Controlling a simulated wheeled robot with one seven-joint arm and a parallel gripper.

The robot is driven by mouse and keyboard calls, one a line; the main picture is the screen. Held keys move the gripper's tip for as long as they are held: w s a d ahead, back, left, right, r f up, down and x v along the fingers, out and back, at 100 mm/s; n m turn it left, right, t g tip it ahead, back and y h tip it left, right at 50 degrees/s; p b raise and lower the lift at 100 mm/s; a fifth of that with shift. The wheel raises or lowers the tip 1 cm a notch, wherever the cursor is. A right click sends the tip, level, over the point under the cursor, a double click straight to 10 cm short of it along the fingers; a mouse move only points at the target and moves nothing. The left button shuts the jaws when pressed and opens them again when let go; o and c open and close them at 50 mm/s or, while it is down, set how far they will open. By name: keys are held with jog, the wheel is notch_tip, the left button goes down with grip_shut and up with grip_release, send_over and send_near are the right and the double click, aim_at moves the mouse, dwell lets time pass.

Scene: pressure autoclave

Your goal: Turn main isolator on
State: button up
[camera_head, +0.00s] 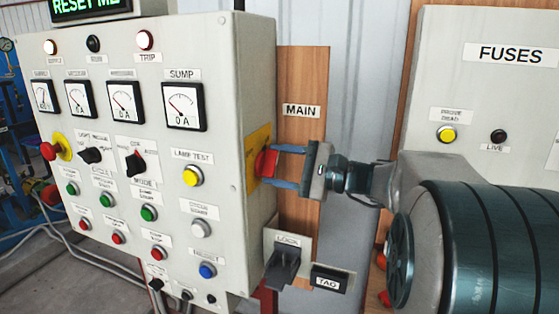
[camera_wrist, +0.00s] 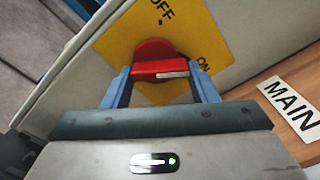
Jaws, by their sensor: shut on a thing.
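The main isolator is a red rotary handle (camera_head: 265,162) on a yellow plate (camera_head: 252,144) on the right side of the grey control cabinet, beside the MAIN label (camera_head: 301,111). In the wrist view the red handle (camera_wrist: 158,68) has a white mark at its right part, and the yellow plate (camera_wrist: 125,43) reads OFF at the top and ON at the right. My gripper (camera_head: 275,166) reaches in from the right. Its two blue fingers (camera_wrist: 160,83) stand on either side of the handle, shut on it. The handle's far side is partly hidden.
A LOCK and TAG bracket (camera_head: 300,262) sits below my gripper. A FUSES panel (camera_head: 490,70) stands at the right, partly behind my arm.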

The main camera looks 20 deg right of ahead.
jog(key=shift+f+m+p, duration=0.1)
jog(key=shift+m+p, duration=0.35)
jog(key=shift+m, duration=0.75)
jog(key=o, duration=1)
jog(key=b+v, duration=0.2)
jog(key=v, duration=1.2)
